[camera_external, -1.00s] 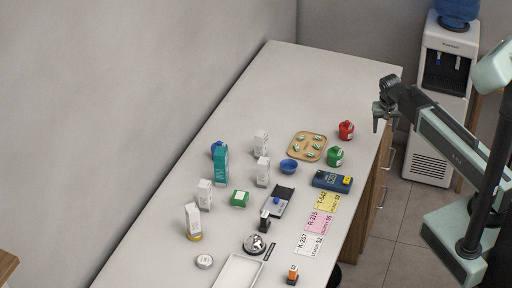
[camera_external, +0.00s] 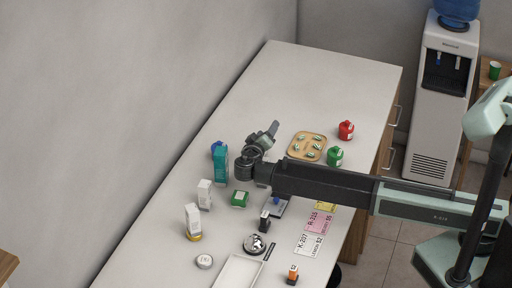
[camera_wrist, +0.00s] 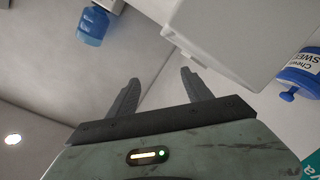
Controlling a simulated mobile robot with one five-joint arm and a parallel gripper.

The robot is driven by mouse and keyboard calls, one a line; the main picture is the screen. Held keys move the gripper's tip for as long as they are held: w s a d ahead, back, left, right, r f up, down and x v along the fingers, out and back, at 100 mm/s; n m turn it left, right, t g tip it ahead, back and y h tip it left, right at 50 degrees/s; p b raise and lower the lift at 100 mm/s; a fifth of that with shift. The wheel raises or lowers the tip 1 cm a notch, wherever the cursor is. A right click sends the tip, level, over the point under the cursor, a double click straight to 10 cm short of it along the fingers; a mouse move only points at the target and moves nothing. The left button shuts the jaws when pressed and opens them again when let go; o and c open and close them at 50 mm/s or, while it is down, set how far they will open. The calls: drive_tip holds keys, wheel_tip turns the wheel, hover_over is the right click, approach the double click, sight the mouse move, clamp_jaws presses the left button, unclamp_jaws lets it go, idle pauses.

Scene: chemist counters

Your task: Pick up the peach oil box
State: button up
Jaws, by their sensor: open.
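I cannot tell which box is the peach oil box, as no label reads clearly. In the external view, white boxes stand on the counter's left side, one (camera_external: 205,195) behind another (camera_external: 193,218). My gripper (camera_external: 271,130) is above the counter beside the teal box (camera_external: 220,165), and my arm covers where two more white boxes stood. In the wrist view my gripper (camera_wrist: 157,88) is open, with nothing between its fingers. A large plain white box (camera_wrist: 225,40) is close beyond the fingers, to the upper right.
On the counter (camera_external: 300,85) are a tan tray (camera_external: 296,153), red (camera_external: 346,130) and green (camera_external: 335,156) jars, and a green box (camera_external: 240,199). The counter's far end is clear.

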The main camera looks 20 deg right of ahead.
drive_tip(key=s+a+f+m+g+y+p, duration=0.1)
drive_tip(key=s+a+f+m, duration=0.25)
drive_tip(key=s, duration=0.25)
drive_tip(key=s+a+f+m+g+y+p, duration=0.1)
drive_tip(key=s+a+f+m+y, duration=0.1)
drive_tip(key=s+a+m, duration=0.3)
drive_tip(key=b+x, duration=0.1)
drive_tip(key=x, duration=0.1)
drive_tip(key=b+x, duration=0.1)
drive_tip(key=x, duration=0.2)
drive_tip(key=s+b+x, duration=0.1)
drive_tip(key=x, duration=0.2)
drive_tip(key=shift+d+f, duration=0.3)
drive_tip(key=shift+d, duration=0.1)
drive_tip(key=shift+r, duration=0.1)
clamp_jaws()
